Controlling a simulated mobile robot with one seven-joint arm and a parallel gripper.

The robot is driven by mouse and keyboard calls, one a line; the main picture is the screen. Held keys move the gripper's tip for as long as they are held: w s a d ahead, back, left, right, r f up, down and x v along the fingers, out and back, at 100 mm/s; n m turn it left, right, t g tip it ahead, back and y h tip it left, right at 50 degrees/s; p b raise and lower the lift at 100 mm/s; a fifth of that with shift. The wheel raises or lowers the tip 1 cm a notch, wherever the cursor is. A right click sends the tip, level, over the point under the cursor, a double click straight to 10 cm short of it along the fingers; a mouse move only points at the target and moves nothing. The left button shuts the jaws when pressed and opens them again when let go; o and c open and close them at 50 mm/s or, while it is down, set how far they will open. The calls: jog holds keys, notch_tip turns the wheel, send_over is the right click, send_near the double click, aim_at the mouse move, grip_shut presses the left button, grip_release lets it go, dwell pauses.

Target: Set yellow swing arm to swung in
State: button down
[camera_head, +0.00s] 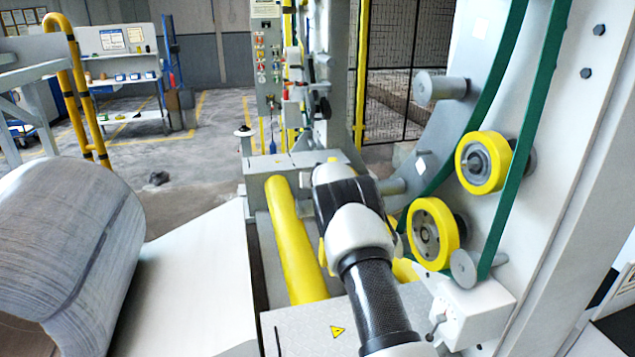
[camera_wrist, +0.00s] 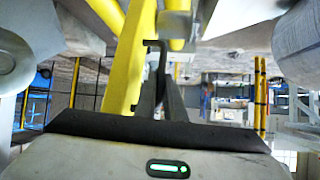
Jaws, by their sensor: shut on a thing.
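The yellow swing arm (camera_wrist: 131,62) is a flat yellow bar running up the middle of the wrist view, right against my dark fingers. My gripper (camera_wrist: 156,85) is shut on it. In the camera_head view my white and black arm reaches down over the machine and hides the gripper and most of the swing arm. Small yellow edges show beside my arm there, but I cannot tell whether they belong to the swing arm. The exact angle of the swing arm cannot be told.
A long yellow roller (camera_head: 295,240) lies left of my arm. Yellow wheels (camera_head: 434,233) and a green belt (camera_head: 520,130) are close on the right. A large grey coil (camera_head: 65,250) stands at left. A control panel (camera_head: 267,60) stands behind. Open floor lies at the back left.

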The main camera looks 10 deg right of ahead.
jog(key=shift+w+r+p, duration=0.2)
jog(key=shift+w+p, duration=0.25)
jog(key=shift+w, duration=0.1)
jog(key=c, duration=2.1)
grip_release()
jog(key=shift+f, duration=0.1)
jog(key=shift+s+r, duration=0.35)
jog(key=shift+s, duration=0.05)
jog(key=b+v, duration=0.3)
jog(key=v, duration=1.3)
jog(key=shift+a+r, duration=0.15)
jog(key=shift+r, duration=0.1)
jog(key=shift+s, duration=0.1)
